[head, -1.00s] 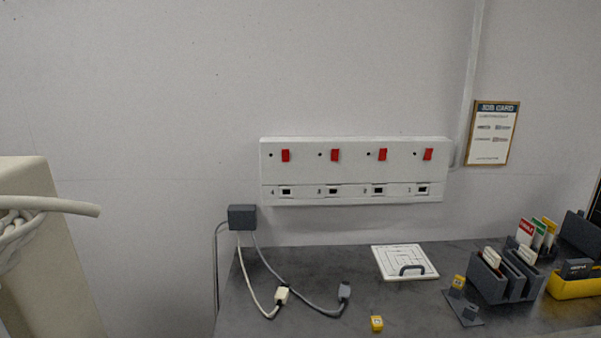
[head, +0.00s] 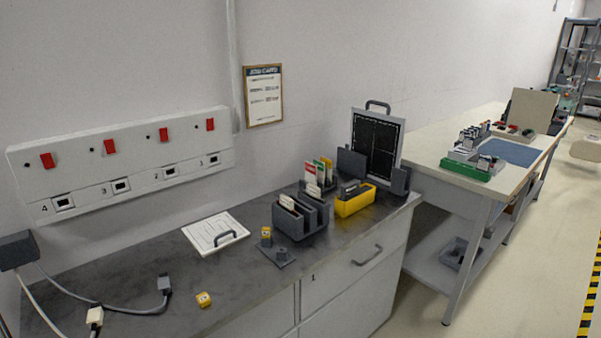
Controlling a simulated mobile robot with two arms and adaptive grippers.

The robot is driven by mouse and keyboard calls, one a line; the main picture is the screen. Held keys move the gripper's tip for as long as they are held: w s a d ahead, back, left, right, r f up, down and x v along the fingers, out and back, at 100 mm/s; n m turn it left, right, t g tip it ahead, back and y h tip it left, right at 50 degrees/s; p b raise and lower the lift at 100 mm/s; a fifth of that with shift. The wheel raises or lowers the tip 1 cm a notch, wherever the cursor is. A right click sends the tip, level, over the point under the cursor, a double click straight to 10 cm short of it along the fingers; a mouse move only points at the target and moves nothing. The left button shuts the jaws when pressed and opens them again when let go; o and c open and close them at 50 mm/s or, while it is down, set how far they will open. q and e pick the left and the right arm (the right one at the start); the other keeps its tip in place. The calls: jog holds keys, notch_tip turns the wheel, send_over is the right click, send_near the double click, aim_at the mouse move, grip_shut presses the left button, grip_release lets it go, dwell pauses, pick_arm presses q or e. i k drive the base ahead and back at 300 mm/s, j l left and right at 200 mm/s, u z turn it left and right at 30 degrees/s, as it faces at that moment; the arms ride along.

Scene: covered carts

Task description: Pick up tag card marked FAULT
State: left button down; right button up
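Several upright tag cards stand in a small dark holder at the back of the grey counter: a red-topped card (head: 310,172), a green-topped card (head: 319,173) and a yellow-topped card (head: 327,168). Their print is too small to read, so I cannot tell which is marked FAULT. In front, a dark slotted rack (head: 301,219) holds several pale cards (head: 288,202). Neither of my grippers is in view.
A yellow bin (head: 356,203) and a black panel with a handle (head: 377,143) stand right of the rack. A second bench (head: 437,143) stands beyond; the floor (head: 540,270) at right is clear.

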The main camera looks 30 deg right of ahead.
aim_at(311, 170)
jog(key=z, duration=1.1)
jog(key=i+l+u, duration=0.1)
jog(key=i+u, duration=0.15)
jog(key=i, duration=0.2)
jog(key=i+l+u, duration=0.3)
jog(key=i, duration=0.15)
jog(key=i+j, duration=0.05)
